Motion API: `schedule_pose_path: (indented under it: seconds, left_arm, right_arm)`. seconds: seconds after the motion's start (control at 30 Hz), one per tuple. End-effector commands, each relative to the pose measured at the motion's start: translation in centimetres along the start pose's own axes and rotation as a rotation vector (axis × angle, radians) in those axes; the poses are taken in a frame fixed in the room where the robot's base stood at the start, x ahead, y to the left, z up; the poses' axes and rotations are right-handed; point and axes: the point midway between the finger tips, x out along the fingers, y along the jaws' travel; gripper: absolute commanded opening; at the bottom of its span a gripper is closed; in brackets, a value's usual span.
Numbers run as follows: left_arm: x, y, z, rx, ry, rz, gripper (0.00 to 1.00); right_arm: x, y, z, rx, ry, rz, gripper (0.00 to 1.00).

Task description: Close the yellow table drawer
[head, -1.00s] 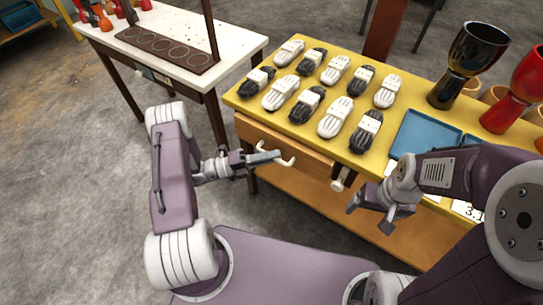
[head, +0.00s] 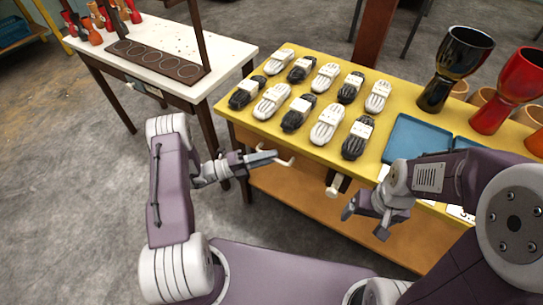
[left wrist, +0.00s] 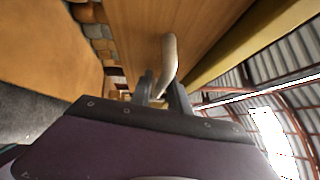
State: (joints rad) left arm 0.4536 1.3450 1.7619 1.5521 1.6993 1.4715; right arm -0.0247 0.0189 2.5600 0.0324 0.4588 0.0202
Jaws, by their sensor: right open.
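The yellow table (head: 228,108) stands ahead, with its wooden drawer front (left wrist: 130,25) below the top edge. In the head view the front lies close under the edge; I cannot tell whether a small gap is left. The pale curved drawer handle (head: 287,162) also shows in the left wrist view (left wrist: 170,58), between the fingers of my left gripper (left wrist: 162,92). My left gripper (head: 272,157) looks shut on this handle. My right gripper (head: 366,222) is open and empty in front of the table, right of a second pale handle (head: 335,186).
A blue tray (head: 415,138), a black goblet drum (head: 455,65) and a red one (head: 508,88) stand to the right. A white table (head: 180,50) stands at the back left. The floor at left is clear.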

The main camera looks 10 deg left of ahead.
Motion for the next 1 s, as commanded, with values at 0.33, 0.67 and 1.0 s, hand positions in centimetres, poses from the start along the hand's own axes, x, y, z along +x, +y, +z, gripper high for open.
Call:
schedule_pose_path:
  seconds: [0.33,0.67,1.0]
  left_arm:
    - [-7.2,-0.1,0.1,0.002,-0.004,-0.003,0.22]
    - [-8.4,-0.1,0.0,0.000,-0.001,-0.003,0.22]
    - [-8.2,-0.2,-0.2,0.010,0.011,0.003,0.22]
  right_arm:
    - [-0.9,0.0,-0.1,0.000,0.000,0.000,0.84]
    - [-1.0,0.0,-0.1,0.000,0.000,0.000,0.84]
    - [-1.0,0.0,-0.1,0.000,0.000,0.000,0.84]
